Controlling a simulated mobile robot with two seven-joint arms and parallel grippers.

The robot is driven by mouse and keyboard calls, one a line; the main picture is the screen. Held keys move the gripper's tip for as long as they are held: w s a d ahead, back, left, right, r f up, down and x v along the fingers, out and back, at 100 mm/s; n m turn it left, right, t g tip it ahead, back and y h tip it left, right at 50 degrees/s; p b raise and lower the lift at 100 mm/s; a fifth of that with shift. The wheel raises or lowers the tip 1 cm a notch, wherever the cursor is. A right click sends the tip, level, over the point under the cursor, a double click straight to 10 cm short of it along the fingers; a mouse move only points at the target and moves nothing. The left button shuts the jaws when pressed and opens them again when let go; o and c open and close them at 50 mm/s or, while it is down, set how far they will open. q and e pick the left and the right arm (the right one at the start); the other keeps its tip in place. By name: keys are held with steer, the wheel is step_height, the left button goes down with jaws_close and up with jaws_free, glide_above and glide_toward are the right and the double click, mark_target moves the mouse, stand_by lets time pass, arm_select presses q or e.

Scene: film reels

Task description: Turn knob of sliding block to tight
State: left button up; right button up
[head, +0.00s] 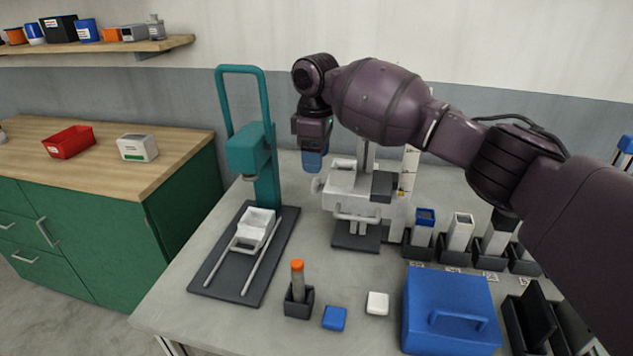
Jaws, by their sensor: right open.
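A white sliding block (352,181) sits on an upright column of a stand with a dark base (357,238). A small pale round knob (317,186) sticks out at the block's left side. My right gripper (312,165) reaches in from the right and points down with blue fingertips, just above the knob. It is open; the gap between the fingers is hard to see from here, and I cannot tell whether a finger touches the knob. My left gripper is not in view.
A teal press (248,150) with a white tray (256,225) stands left of the block. In front are an orange-capped tube (297,268), blue (334,318) and white (377,303) pieces, and a blue case (450,298). Several holders line the right.

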mark_target(316, 179)
step_height(316, 179, down, 6)
steer(key=shift+r, duration=0.15)
steer(key=shift+f, duration=0.75)
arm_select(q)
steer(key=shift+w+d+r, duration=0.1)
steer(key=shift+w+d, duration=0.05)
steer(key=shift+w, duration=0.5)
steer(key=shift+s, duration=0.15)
